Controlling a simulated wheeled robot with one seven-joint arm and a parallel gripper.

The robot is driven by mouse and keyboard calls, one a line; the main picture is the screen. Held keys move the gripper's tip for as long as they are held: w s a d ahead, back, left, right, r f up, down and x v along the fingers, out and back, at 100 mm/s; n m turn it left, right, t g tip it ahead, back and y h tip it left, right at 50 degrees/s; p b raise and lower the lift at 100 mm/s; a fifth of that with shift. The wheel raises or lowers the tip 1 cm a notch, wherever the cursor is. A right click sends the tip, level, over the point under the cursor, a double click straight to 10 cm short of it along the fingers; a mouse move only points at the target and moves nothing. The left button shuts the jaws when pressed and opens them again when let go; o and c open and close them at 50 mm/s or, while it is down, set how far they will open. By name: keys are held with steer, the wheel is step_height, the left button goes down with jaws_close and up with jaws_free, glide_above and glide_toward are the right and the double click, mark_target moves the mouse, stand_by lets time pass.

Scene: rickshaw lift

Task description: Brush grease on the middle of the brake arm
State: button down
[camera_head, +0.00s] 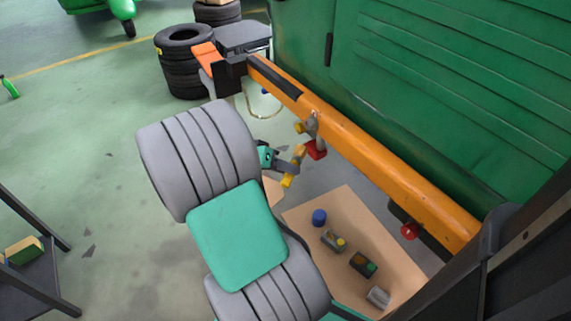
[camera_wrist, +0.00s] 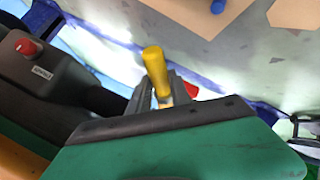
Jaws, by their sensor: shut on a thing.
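My gripper (camera_head: 290,168) is below and left of the orange beam. It is shut on a slim tool with a yellow handle (camera_head: 287,181), which appears to be the brush; a tan end shows on the beam side. In the wrist view the yellow handle (camera_wrist: 154,64) stands up between my gripper's jaws (camera_wrist: 163,97), and the bristles are hidden. A grey lever (camera_head: 314,124) on the beam's near side, with a red part (camera_head: 316,149) below it and a yellow piece beside it, looks like the brake arm. The tool is close to it; I cannot tell whether they touch.
The orange beam (camera_head: 365,150) runs diagonally beside a green ribbed panel (camera_head: 460,60). A tan board (camera_head: 300,215) on the floor bears a blue cylinder (camera_head: 319,217) and several small items. Stacked tires (camera_head: 182,60) stand behind. The floor at left is mostly clear.

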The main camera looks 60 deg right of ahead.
mark_target(301, 159)
steer(key=shift+s+d+b, duration=0.2)
steer(key=shift+s+d, duration=0.25)
steer(key=shift+d, duration=0.45)
steer(key=shift+s+d+b, duration=0.2)
steer(key=shift+s+d, duration=0.25)
steer(key=shift+d, duration=0.4)
steer(key=shift+s+d+b, duration=0.2)
steer(key=shift+s+d, duration=0.25)
steer(key=shift+d, duration=0.45)
